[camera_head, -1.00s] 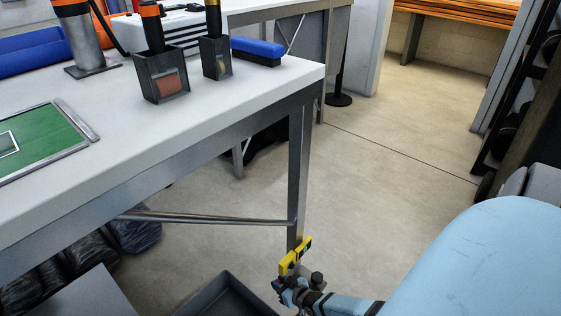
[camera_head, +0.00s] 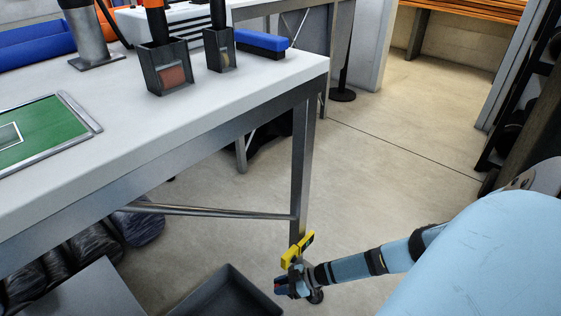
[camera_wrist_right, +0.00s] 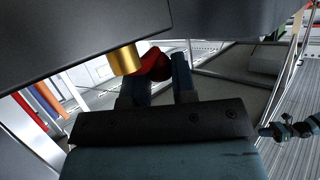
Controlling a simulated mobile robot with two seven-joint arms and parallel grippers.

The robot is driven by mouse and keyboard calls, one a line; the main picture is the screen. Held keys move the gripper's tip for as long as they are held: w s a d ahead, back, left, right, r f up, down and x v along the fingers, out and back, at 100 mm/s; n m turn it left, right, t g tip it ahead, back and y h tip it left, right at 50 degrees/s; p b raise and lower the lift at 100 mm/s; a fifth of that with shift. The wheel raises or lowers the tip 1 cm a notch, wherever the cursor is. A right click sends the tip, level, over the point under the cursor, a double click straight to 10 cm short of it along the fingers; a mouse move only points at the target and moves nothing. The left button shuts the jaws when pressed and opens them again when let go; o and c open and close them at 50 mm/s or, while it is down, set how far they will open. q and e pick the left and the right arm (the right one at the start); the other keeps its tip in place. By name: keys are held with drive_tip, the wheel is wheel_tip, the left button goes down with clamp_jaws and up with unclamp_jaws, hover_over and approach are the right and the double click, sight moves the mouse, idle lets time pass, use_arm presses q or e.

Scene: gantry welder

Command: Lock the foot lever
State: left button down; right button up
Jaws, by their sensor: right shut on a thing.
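A red lever (camera_wrist_right: 155,66) sits between the two fingers of my right gripper (camera_wrist_right: 160,80) in the right wrist view. The gripper is shut on it. A gold cylinder (camera_wrist_right: 125,60) is just left of the red lever. In the head view my right gripper (camera_head: 282,287) is low, beside the foot of the table leg. The lever is too small there to make out clearly. A yellow part (camera_head: 297,250) at the bottom of the leg is just above the gripper. My left gripper is not seen in the head view.
The white table (camera_head: 220,105) with its metal leg (camera_head: 302,165) stands at the left. A dark open bin (camera_head: 228,293) is on the floor left of the gripper. Dark bags (camera_head: 70,265) lie under the table. The floor (camera_head: 400,150) to the right of the leg is clear.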

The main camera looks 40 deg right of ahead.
drive_tip(key=shift+s+a+n+g+y, duration=0.1)
drive_tip(key=shift+s+n+g+y, duration=0.1)
drive_tip(key=shift+n+g+y, duration=0.4)
drive_tip(key=shift+s+n, duration=0.1)
drive_tip(key=shift+n, duration=0.2)
drive_tip(key=o, duration=0.9)
